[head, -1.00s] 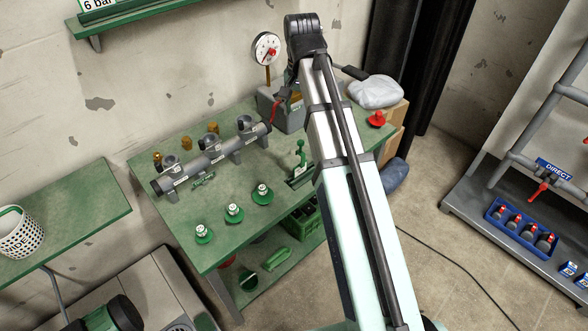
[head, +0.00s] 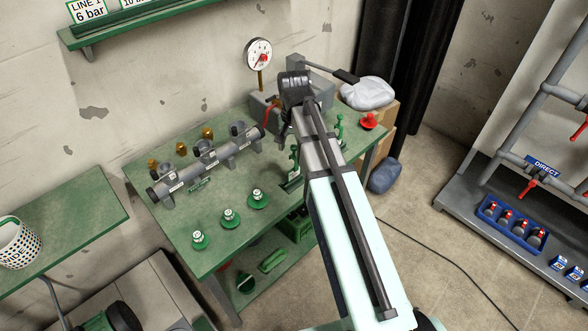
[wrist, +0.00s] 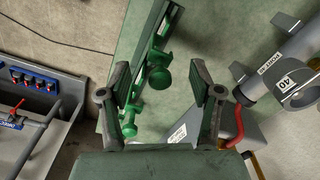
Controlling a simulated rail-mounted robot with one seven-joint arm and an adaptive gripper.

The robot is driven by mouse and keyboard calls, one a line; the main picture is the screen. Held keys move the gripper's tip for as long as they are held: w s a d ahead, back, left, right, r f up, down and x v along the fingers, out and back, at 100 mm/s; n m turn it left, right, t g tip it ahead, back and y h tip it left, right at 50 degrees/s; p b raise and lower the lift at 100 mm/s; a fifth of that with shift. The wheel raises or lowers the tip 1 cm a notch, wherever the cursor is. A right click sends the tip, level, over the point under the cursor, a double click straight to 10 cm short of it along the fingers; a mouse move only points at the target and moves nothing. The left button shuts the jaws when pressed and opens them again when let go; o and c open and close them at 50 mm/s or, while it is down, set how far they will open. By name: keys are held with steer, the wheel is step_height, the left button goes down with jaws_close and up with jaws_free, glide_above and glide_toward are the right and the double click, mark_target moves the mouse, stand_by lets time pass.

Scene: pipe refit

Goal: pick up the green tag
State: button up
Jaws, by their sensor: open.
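A small green plate with pale lettering (head: 198,185), which looks like the green tag, lies on the green workbench (head: 215,255) in front of the grey pipe manifold (head: 205,168). I cannot make the tag out in the wrist view. My gripper (wrist: 161,72) is open and empty in the wrist view, pointing down over the bench. A green clamp-like fixture with round knobs (wrist: 160,78) shows between and beyond its fingers. In the head view my arm hides most of the gripper. The fixture shows left of my arm in the head view (head: 294,168).
Several green round-based pieces with white tops (head: 230,218) stand along the bench front. A pressure gauge (head: 259,53) rises at the back. The manifold also shows right in the wrist view (wrist: 300,75).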

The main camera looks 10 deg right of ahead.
mark_target(294, 157)
steer(key=shift+w+d+f+p, duration=0.15)
steer(key=shift+f+p, duration=0.2)
steer(key=shift+f, duration=0.85)
steer(key=shift+w+f+p, duration=0.1)
steer(key=shift+f+p, duration=0.2)
steer(key=shift+f, duration=0.85)
jaws_close()
